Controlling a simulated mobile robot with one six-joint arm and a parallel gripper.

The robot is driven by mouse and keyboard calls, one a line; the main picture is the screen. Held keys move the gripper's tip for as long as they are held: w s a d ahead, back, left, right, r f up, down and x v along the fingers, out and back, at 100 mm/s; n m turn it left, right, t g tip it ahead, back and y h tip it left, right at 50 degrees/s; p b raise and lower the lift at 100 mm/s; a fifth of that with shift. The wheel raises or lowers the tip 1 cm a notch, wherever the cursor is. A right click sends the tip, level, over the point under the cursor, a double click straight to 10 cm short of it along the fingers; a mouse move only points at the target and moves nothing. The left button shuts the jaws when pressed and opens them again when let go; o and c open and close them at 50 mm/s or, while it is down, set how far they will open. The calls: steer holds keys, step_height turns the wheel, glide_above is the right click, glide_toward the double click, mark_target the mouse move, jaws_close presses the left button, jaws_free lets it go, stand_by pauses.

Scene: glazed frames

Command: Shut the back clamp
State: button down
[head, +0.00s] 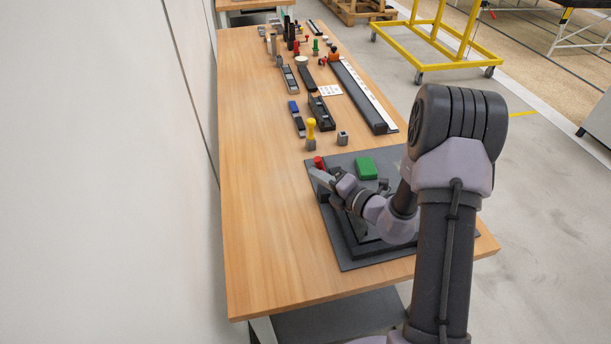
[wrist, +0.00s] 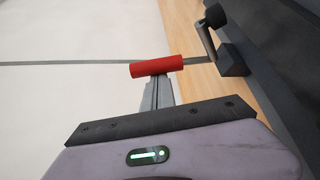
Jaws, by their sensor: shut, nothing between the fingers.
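The clamp's red handle grip (wrist: 150,67) is in the wrist view, on a grey metal lever that runs right to a dark pivot bracket (wrist: 233,62). In the head view the red grip (head: 319,162) stands at the back left of the dark grey fixture plate (head: 350,262). My gripper (wrist: 158,82) is shut and empty. Its fingertips are at the red grip, which covers their ends in the wrist view. I cannot tell whether they touch. In the head view my gripper (head: 320,176) is just in front of the grip. My arm hides much of the fixture.
A green block (head: 366,168) lies on the plate right of my gripper. A yellow-topped piece (head: 311,132) and a small grey block (head: 342,138) stand behind the plate. Several tools and trays fill the table's far part. Bare wood (head: 262,220) lies left of the plate.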

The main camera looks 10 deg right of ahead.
steer(key=d+m, duration=0.1)
steer(key=d+m+t+y, duration=0.1)
steer(key=m, duration=0.1)
steer(key=shift+d+r, duration=0.35)
steer(key=shift+d, duration=0.05)
steer(key=shift+s+d+f+m+t+y, duration=0.1)
steer(key=shift+d+m+t+y, duration=0.1)
steer(key=shift+d+m+t, duration=0.7)
steer(key=shift+s+d+f+m+t+y, duration=0.15)
steer(key=shift+d+m+t, duration=0.35)
steer(key=shift+d+m, duration=0.75)
steer(key=shift+d, duration=0.15)
steer(key=s+a+r+p, duration=0.1)
steer(key=s+r, duration=0.1)
steer(key=s, duration=0.6)
steer(key=s+a+r+p, duration=0.1)
steer(key=s+r, duration=0.2)
steer(key=s, duration=0.4)
steer(key=shift+s+a+p, duration=0.3)
steer(key=shift+s, duration=0.1)
steer(key=shift+r, duration=0.1)
